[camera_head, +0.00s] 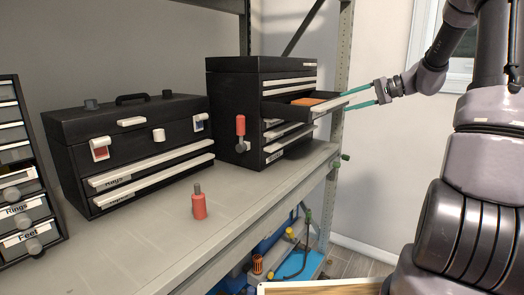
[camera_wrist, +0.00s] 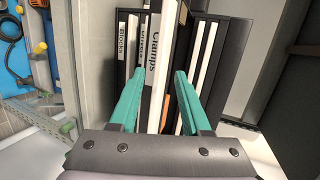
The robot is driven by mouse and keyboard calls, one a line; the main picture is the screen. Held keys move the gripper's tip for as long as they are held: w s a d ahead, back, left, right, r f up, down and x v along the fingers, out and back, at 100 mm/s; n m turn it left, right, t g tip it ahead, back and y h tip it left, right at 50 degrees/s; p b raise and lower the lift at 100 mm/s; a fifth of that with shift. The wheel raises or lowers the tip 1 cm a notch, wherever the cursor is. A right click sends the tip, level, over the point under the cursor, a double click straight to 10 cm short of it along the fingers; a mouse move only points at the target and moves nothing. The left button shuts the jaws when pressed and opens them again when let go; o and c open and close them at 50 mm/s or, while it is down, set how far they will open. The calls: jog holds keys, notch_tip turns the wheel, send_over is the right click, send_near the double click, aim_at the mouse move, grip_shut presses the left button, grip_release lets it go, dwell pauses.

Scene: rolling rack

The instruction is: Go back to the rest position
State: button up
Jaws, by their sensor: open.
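An orange thing (camera_head: 309,101) lies in that drawer. In the wrist view, my gripper (camera_wrist: 157,75) points at the cabinet's drawer fronts, one labelled "Clamps" (camera_wrist: 154,65).
A black toolbox (camera_head: 120,130) and a small red-handled tool (camera_head: 198,204) stand on the grey shelf (camera_head: 140,240). A small-drawer organizer (camera_head: 22,180) is at the far left. A metal post (camera_head: 338,80) rises beside the cabinet. A lower shelf holds blue items (camera_head: 273,241).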

jog(key=s+a+r+h, duration=0.1)
jog(key=s+a+h, duration=0.1)
jog(key=s, duration=0.8)
jog(key=s+a+r+t+h, duration=0.1)
jog(key=s+h, duration=0.4)
jog(key=s, duration=0.5)
jog(key=s+a+r+n+h, duration=0.1)
jog(key=s+a+r+h, duration=0.1)
jog(key=s, duration=0.8)
jog(key=shift+a+r+h, duration=0.25)
jog(key=shift+a+h, duration=0.4)
jog(key=shift+h, duration=0.15)
